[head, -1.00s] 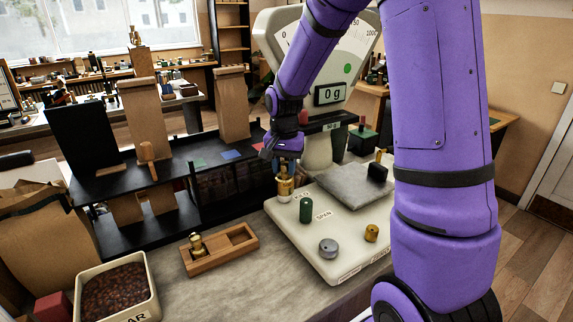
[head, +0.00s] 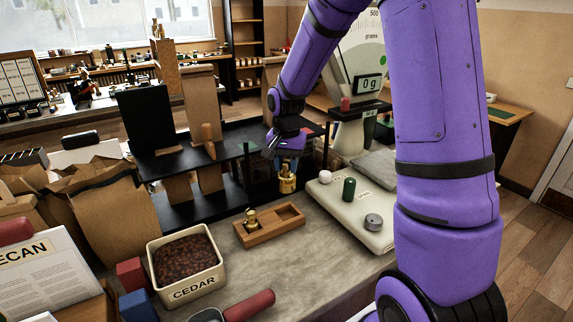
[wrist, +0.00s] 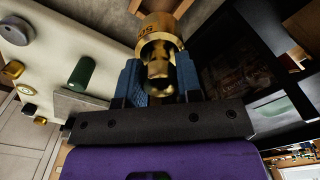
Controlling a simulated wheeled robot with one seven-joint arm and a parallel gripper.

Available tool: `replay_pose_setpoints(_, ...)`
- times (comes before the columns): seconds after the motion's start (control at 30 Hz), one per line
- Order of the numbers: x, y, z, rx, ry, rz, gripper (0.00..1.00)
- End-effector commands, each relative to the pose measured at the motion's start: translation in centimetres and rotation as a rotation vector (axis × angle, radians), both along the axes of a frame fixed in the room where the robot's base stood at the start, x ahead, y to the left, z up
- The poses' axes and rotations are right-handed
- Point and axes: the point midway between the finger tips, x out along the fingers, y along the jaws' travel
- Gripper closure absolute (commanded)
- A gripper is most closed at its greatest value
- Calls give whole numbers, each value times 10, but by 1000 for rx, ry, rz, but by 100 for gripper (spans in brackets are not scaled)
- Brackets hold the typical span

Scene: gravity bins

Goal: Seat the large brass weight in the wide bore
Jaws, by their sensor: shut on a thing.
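My gripper (head: 288,158) is shut on a large brass weight (head: 287,182), gripping its knob and holding it upright beside the left edge of the scale. In the wrist view the blue fingers (wrist: 159,80) close on both sides of the knob, and the stamped brass body (wrist: 161,25) extends beyond them. A wooden block (head: 278,231) sits on the counter in front. A smaller brass weight (head: 251,219) stands in its left part, and its right part shows an empty recess. I cannot make out which opening is the wide bore.
A black rack (head: 232,163) stands behind. A bean-filled bin (head: 194,287) is front left.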

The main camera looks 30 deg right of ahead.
Motion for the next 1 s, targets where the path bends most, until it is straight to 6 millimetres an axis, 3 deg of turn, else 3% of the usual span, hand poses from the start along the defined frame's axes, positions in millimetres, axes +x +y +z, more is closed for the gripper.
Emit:
replay_pose_setpoints(0.7, 0, 0, -43, 0, 0, 0, 100)
replay_pose_setpoints(1.0, 0, 0, -50, 0, -1, 0, 100)
